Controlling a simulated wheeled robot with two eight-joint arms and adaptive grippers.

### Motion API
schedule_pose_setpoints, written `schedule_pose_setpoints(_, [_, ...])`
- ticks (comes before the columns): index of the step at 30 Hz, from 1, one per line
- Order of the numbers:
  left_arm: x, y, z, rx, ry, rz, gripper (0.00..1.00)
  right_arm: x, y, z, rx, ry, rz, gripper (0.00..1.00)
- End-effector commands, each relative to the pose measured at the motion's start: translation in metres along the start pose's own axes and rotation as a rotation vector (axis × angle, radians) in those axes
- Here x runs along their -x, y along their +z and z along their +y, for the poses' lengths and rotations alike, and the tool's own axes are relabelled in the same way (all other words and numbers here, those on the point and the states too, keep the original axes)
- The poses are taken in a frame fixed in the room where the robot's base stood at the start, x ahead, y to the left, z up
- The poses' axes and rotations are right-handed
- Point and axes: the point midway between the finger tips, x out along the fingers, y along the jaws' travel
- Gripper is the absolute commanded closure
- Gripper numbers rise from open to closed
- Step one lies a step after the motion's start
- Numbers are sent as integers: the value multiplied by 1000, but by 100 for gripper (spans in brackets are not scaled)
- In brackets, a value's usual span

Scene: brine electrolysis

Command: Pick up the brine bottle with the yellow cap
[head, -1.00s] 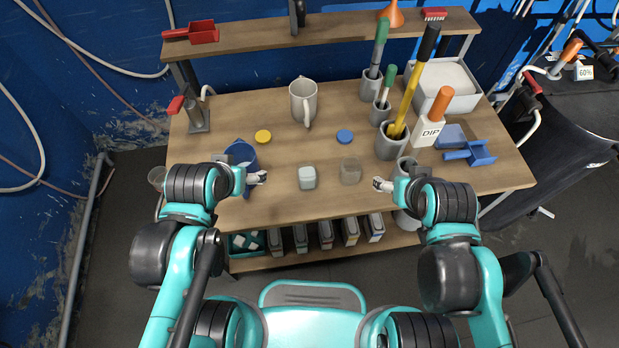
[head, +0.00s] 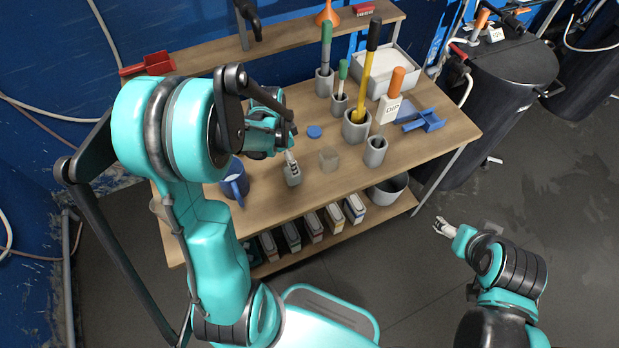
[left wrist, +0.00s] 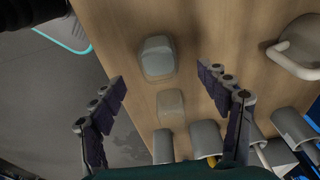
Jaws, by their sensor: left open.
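No bottle wearing a yellow cap shows in these views. A small grey-white container (head: 292,177) stands near the table's front edge, and it also shows in the left wrist view (left wrist: 157,58). A clear, brownish container (head: 329,158) stands to its right, seen also in the left wrist view (left wrist: 170,105). A flat blue disc (head: 314,131) lies behind them. My left gripper (left wrist: 163,86) is open and empty, pointing down, with its fingers just above the grey-white container. My right gripper (head: 447,228) hangs off the table at right; its jaw state is unclear.
A blue jug (head: 235,181) stands left of the containers. A grey pot (head: 356,128) with a yellow-handled tool, a DIP bottle (head: 389,107), a blue stand (head: 422,121) and a white bin (head: 385,72) fill the right side. A white mug (left wrist: 297,50) shows in the left wrist view.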

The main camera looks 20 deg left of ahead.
Motion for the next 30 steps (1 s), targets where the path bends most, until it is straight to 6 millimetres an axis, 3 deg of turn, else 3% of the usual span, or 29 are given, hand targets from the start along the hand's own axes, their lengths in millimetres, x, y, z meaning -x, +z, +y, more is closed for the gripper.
schedule_pose_setpoints(11, [-39, 1, 0, -6, 4, -1, 24, -12, 8, 0, 0, 0, 0, 29])
schedule_pose_setpoints(18, [-76, 1, 2, -5, 3, -1, 24, -25, 18, 0, 0, 0, 0, 29])
schedule_pose_setpoints(26, [-79, 0, 2, -4, 3, -1, 24, -24, 17, 0, 0, 0, 0, 29])
schedule_pose_setpoints(30, [-78, 0, 2, -4, 3, -1, 58, -24, 17, 0, 0, 0, 0, 29])
